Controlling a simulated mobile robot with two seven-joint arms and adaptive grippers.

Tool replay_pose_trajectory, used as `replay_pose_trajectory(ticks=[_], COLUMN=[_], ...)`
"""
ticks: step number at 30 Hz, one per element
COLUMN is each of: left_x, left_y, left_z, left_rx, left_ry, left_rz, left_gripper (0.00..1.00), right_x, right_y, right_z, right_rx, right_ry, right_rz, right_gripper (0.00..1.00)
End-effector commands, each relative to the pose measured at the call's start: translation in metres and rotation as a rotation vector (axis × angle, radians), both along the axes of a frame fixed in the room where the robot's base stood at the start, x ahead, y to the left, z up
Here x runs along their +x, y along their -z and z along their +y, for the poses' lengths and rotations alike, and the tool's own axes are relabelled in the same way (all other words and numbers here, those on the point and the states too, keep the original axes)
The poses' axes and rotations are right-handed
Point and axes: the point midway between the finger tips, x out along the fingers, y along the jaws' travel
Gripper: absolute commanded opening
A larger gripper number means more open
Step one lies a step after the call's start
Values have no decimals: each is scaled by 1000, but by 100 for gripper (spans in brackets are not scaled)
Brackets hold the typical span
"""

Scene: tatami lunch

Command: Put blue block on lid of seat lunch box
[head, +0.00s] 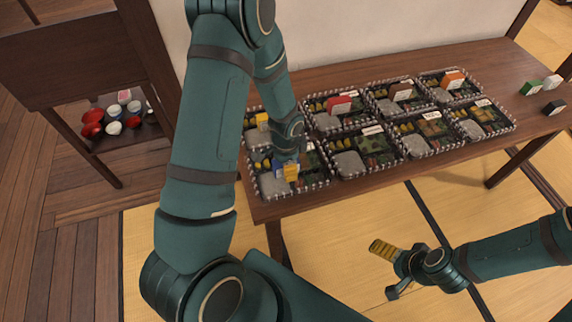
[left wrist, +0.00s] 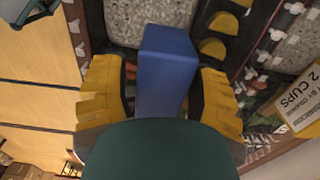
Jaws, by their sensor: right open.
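The blue block (left wrist: 166,70) stands between the yellow fingers of my left gripper (left wrist: 160,95) in the left wrist view, with the dark finger pads close along both its sides. In the head view the left gripper (head: 286,172) is low over the near left lunch box (head: 312,194), and a little of the blue block (head: 278,164) shows beside its yellow finger. A grey speckled patch lies just beyond the block in the wrist view. Whether the block touches anything below is hidden. My right gripper (head: 388,270) is open and empty, low right, off the table.
Several lunch boxes stand in two rows on the wooden table (head: 350,212). Yellow, red (head: 339,105), brown and orange (head: 453,80) blocks sit on the back row. Green (head: 531,88) and black (head: 553,108) blocks lie at the right end.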

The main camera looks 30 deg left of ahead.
Motion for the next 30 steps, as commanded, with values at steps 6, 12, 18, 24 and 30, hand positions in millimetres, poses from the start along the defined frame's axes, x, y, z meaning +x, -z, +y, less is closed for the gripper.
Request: replay_pose_trajectory(ticks=[6,12,18,24,30], left_x=[0,0,1,1,1], left_y=[-1,-8,-43,-85,-113], left_z=[0,0,0,0,0], left_rx=[0,0,0,0,-1], left_ry=[0,0,-1,0,0], left_rz=[0,-1,-5,-5,-3], left_gripper=[61,61,61,61,61], right_x=[0,1,3,6,7], right_y=[0,-5,-11,-18,-22], right_z=[0,0,-1,-1,-1], right_rx=[0,0,-2,-3,-4], right_ry=[0,2,6,10,13], right_rz=[0,-2,-6,-12,-16], right_gripper=[100,100,100,100,100])
